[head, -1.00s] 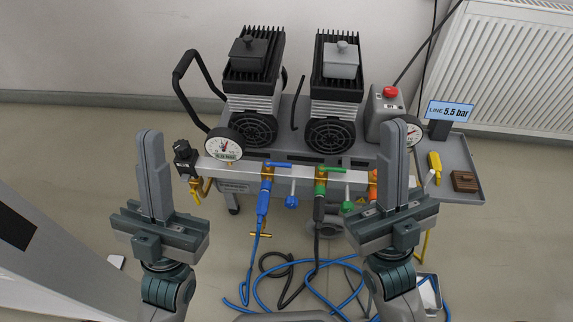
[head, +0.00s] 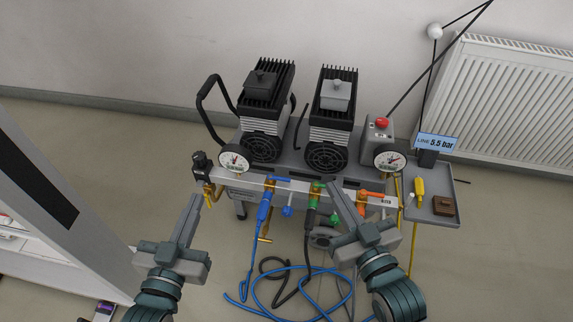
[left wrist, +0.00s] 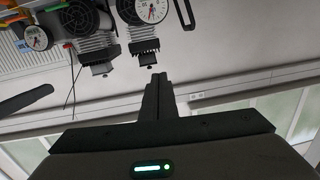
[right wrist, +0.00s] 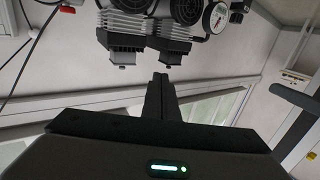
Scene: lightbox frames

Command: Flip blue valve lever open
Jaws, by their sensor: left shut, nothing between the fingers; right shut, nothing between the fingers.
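The blue valve lever (head: 279,179) shows in the head view, lying along the light manifold bar (head: 245,178) at the front of the compressor unit. A blue coupling and hose (head: 264,206) hang below it. My left gripper (head: 193,200) is shut and empty, to the left of and lower in the picture than the blue valve. My right gripper (head: 332,187) is shut and empty, its tip overlapping the green valve area (head: 314,192) in the picture; contact cannot be told. The fingers also show in the left wrist view (left wrist: 158,78) and the right wrist view (right wrist: 160,78). Neither wrist view clearly shows the blue lever.
An orange valve (head: 370,195) sits at the manifold's right. Gauges (head: 234,159) and a red button (head: 382,122) stand above. A side tray (head: 440,191) holds a yellow tool (head: 419,187) and a brown block (head: 443,206). Blue and black hoses (head: 290,268) lie coiled on the floor.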

